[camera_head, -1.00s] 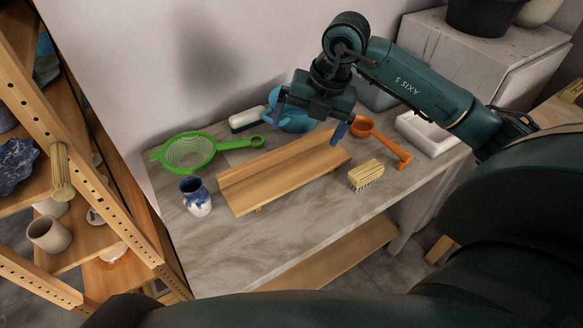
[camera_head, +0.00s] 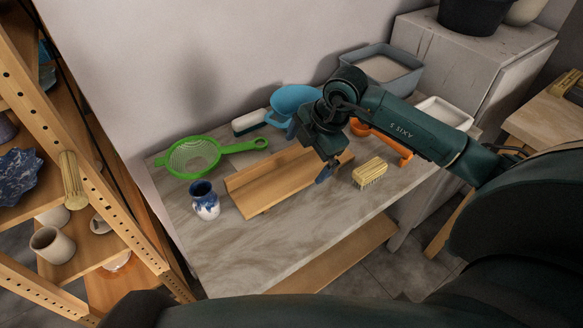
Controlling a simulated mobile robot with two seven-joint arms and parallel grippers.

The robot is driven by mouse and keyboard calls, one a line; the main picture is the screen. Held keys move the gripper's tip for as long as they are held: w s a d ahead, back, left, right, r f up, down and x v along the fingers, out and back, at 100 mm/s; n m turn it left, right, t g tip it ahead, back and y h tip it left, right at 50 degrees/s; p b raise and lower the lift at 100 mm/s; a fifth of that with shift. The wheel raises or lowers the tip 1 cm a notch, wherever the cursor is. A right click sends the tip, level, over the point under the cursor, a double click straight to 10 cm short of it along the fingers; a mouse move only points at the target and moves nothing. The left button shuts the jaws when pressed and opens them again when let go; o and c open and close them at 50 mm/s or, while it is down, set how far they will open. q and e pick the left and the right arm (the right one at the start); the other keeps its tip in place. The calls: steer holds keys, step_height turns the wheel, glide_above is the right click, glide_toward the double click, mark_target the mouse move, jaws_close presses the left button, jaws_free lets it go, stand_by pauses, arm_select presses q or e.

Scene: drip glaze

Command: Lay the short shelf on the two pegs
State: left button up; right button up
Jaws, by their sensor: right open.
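The short shelf is a light wooden board (camera_head: 272,186) with a raised back strip. It lies on the grey worktable, its right part partly hidden by my right gripper. My right gripper (camera_head: 313,154) is open above the right part of the board, with one blue fingertip showing near its front edge. Nothing shows between the fingers; I cannot tell whether they touch the board. The wooden rack (camera_head: 62,132) with holed posts stands at the left. I cannot make out the two pegs clearly. My left gripper is not in view.
On the worktable (camera_head: 240,255), a blue-white cup (camera_head: 205,203) and green strainer (camera_head: 193,158) are left of the board. A bristle brush (camera_head: 370,172) and orange tool (camera_head: 395,147) are at its right; a blue container (camera_head: 290,100) is behind. The table's front is clear.

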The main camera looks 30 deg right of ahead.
mark_target(292, 170)
steer(key=x, duration=0.2)
steer(key=a+x, duration=0.1)
steer(key=x, duration=0.1)
steer(key=shift+p, duration=0.35)
steer(key=shift+w+a+f, duration=0.1)
steer(key=shift+w+f, duration=0.1)
steer(key=shift+f, duration=0.35)
steer(key=shift+c, duration=0.6)
steer(key=c, duration=0.7)
steer(key=shift+r, duration=0.15)
steer(key=shift+c, duration=0.7)
